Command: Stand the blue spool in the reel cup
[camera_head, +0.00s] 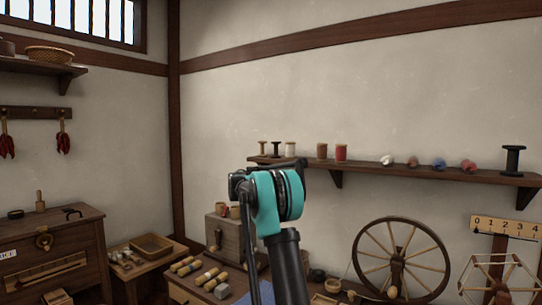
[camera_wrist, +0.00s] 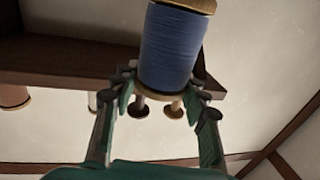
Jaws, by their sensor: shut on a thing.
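The blue spool (camera_wrist: 172,48), thread wound between pale wooden ends, is in my gripper (camera_wrist: 166,88) in the wrist view. The two fingers close on it from both sides near its lower end in the picture. In the head view my wrist (camera_head: 277,193) stands before the left end of the wall shelf, and the fingers and spool are hidden behind it. I cannot clearly pick out the reel cup; small brown cup-like things (camera_head: 235,211) stand on a grey box behind my arm, but I cannot tell what they are.
The wall shelf (camera_head: 430,172) carries small spools, a white spool (camera_head: 291,149), a red spool (camera_head: 341,153), yarn balls and a black spool (camera_head: 513,160). A spinning wheel (camera_head: 400,260) and a low table with several rolls stand below.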

